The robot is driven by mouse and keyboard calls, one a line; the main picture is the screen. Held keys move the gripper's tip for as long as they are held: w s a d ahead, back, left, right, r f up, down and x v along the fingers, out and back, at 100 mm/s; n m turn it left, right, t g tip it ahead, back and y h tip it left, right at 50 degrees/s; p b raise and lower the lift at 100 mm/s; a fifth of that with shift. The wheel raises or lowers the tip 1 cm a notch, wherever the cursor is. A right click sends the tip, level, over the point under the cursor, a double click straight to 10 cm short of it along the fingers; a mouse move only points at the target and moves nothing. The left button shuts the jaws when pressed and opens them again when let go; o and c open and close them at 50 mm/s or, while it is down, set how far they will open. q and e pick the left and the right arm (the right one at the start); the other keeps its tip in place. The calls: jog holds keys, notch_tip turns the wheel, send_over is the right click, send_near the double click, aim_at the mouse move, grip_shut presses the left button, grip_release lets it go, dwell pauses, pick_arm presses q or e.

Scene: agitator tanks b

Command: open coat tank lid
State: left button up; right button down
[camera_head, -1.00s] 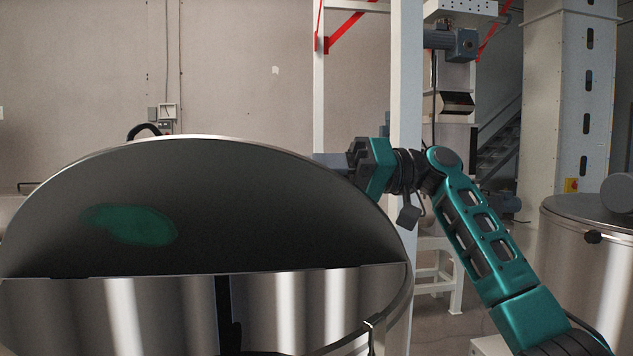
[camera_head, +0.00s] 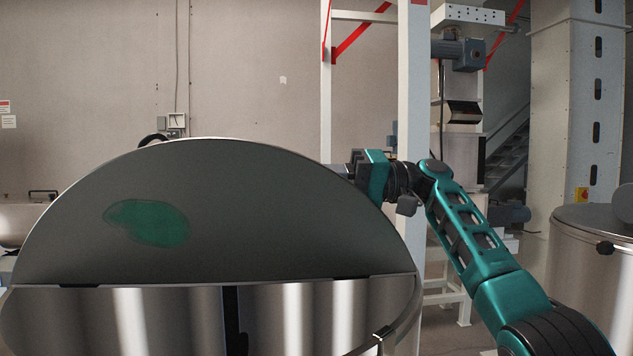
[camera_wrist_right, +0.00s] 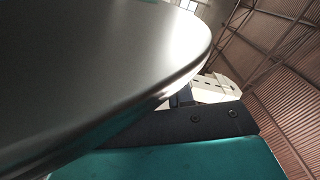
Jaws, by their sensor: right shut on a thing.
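The coat tank lid (camera_head: 270,215) is a half-round steel flap in the head view, raised steeply with its underside facing me. A green reflection shows on it. Its straight edge lies along the middle of the coat tank (camera_head: 180,315). A dark handle (camera_head: 152,139) peeks over the lid's top edge, mostly hidden. My right gripper (camera_head: 346,169) is shut on the lid at its upper right rim; the fingertips are partly hidden behind it. In the right wrist view the lid (camera_wrist_right: 90,75) fills the left, close against a dark finger (camera_wrist_right: 185,125). My left gripper is out of view.
A white frame post (camera_head: 411,100) stands just behind my right arm. Another steel tank (camera_head: 592,265) stands at the right, and a smaller vessel (camera_head: 22,220) at the far left. A plain wall is behind the lid.

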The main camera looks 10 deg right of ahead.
jog(key=shift+w+f, duration=0.15)
jog(key=shift+f, duration=0.5)
jog(key=c, duration=1.1)
grip_release()
jog(key=shift+w, duration=0.15)
jog(key=shift+r, duration=0.1)
jog(key=shift+d+r, duration=0.1)
jog(key=shift+d, duration=0.05)
jog(key=d, duration=1.2)
jog(key=shift+d, duration=0.3)
